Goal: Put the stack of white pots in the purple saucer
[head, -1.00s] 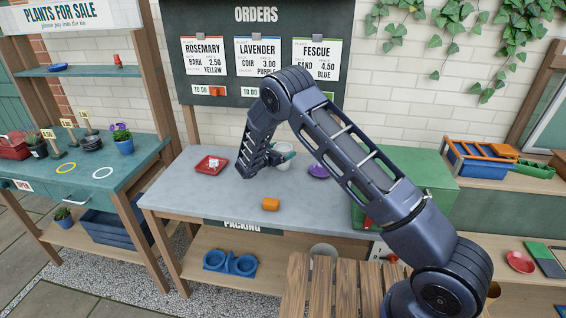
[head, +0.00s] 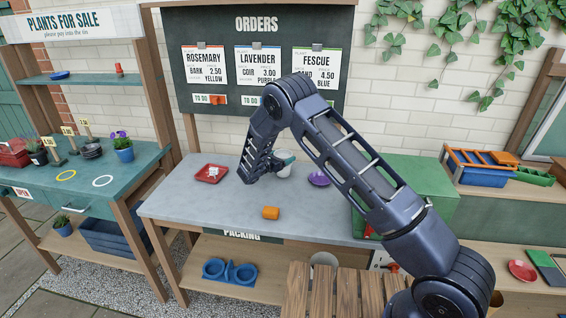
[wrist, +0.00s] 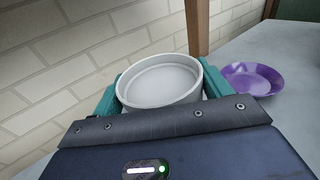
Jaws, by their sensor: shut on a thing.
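The stack of white pots (head: 284,170) is at the back of the grey packing table, just left of the purple saucer (head: 318,178). In the wrist view the top white pot (wrist: 160,84) is upright between my two teal fingers, and its inside looks empty. My gripper (head: 280,160) is shut on the stack. The purple saucer also shows in the wrist view (wrist: 252,78), right of the pots and apart from them, and it is empty. The lower part of the stack is hidden, so I cannot tell whether it touches the table.
A green box (head: 430,180) stands to the right. The brick wall (wrist: 50,85) is close behind the pots.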

